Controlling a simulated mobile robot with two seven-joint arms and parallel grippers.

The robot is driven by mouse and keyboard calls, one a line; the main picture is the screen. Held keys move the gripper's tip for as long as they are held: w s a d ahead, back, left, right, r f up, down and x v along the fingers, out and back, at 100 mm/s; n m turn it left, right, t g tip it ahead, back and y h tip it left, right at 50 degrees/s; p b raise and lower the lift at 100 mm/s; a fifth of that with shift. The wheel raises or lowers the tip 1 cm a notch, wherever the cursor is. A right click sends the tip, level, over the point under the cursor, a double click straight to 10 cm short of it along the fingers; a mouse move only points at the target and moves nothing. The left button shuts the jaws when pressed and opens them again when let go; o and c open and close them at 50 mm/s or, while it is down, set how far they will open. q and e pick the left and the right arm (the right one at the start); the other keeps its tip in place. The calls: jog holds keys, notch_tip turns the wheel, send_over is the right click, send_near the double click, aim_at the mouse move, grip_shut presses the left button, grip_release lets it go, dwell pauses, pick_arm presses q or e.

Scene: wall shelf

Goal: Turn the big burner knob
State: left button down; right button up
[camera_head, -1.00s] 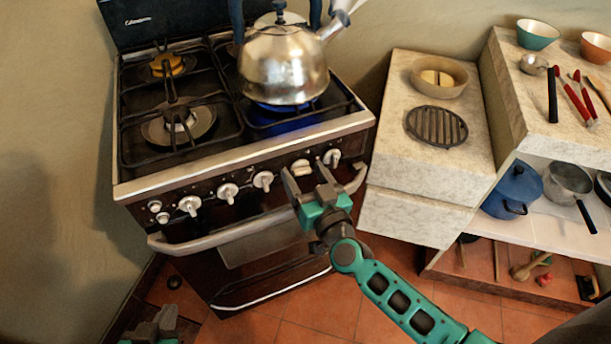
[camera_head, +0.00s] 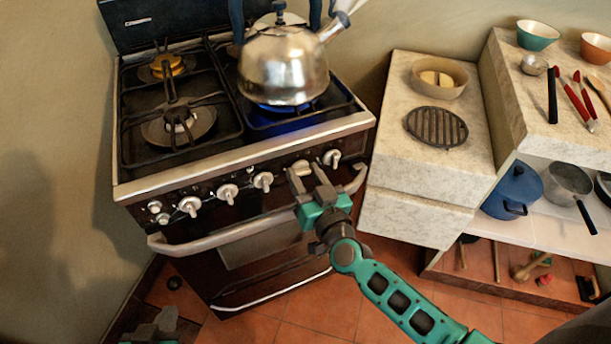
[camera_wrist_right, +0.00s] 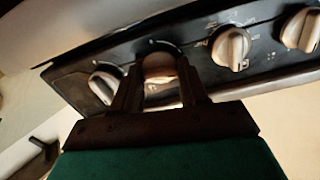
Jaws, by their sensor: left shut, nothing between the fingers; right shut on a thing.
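The stove's front panel carries a row of pale knobs. My right gripper (camera_head: 308,178) reaches this panel from the right and below, and is shut on one knob (camera_head: 301,166), the second from the right. In the right wrist view this knob (camera_wrist_right: 159,68) sits between the two fingers of the right gripper (camera_wrist_right: 160,85), which hide its sides. A blue flame (camera_head: 285,115) shows under the kettle on the right front burner. My left gripper (camera_head: 156,325) is low at the bottom left, shut and empty, away from the stove.
A shiny kettle (camera_head: 283,70) stands over the lit burner. The oven handle (camera_head: 235,234) runs along the front just below the knobs, close to my right gripper. Neighbouring knobs (camera_head: 332,158) (camera_head: 263,180) flank the held one. A stone counter (camera_head: 395,130) stands to the right.

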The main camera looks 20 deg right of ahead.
jog(key=m, duration=0.8)
jog(key=shift+m, duration=0.3)
jog(key=m, duration=0.4)
jog(key=shift+b, duration=0.35)
jog(key=shift+m+b, duration=0.3)
jog(key=shift+m, duration=1.4)
jog(key=o, duration=1)
jog(key=shift+o, duration=0.2)
